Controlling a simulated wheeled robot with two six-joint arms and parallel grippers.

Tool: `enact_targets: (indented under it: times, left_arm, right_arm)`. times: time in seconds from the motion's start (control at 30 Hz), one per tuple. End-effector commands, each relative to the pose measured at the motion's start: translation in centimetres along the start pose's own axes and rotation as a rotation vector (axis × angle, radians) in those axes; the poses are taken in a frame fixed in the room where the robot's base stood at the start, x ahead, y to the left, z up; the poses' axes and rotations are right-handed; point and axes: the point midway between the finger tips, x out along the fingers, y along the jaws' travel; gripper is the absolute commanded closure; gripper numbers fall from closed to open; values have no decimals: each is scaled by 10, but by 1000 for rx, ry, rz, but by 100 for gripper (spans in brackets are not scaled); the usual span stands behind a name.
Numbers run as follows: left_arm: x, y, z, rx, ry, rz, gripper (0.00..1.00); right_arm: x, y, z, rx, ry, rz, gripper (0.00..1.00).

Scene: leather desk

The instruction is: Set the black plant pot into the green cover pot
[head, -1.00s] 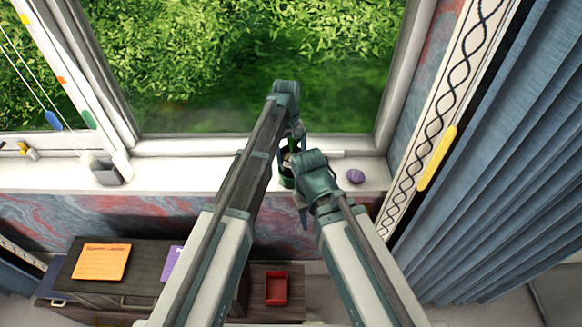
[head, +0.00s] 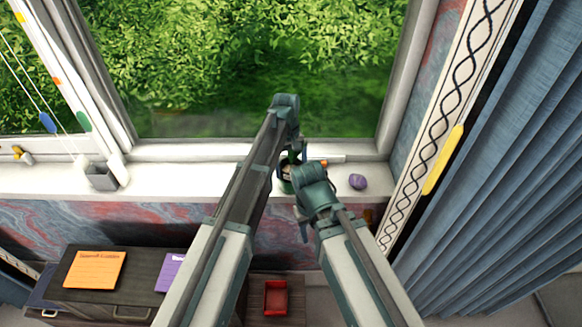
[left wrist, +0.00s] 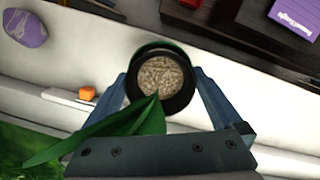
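The black plant pot (left wrist: 187,97) is filled with pale pebbles and carries a green leafy plant (left wrist: 130,125). It sits between the two fingers of my left gripper (left wrist: 163,90), which appear to touch its sides. The green cover pot (left wrist: 150,47) shows as a rim along the far side of the black pot; how deep the black pot sits in it is hidden. In the head view the green cover pot (head: 286,186) stands on the windowsill, mostly covered by my arms. My right gripper (head: 303,231) is low beside it, its fingers too hidden to judge.
A purple stone (head: 357,181) lies on the white sill (head: 225,180) to the right. A small orange block (left wrist: 87,93) lies by a white bar (left wrist: 62,96). A grey box (head: 101,178) stands on the sill at left. Below are a dark cabinet and a red tray (head: 276,297).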

Motion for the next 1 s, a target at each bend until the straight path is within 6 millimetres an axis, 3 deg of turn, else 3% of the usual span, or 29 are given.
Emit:
enact_targets:
  times: [0.27,0.47,1.0]
  left_arm:
    - [-3,0,0,0,0,0,0]
    - [-16,0,1,0,0,0,0]
    - [-96,0,1,0,0,0,0]
  right_arm:
    - [-3,0,0,0,0,0,50]
    - [-16,2,1,0,0,0,50]
    - [-95,9,6,8,0,-2,50]
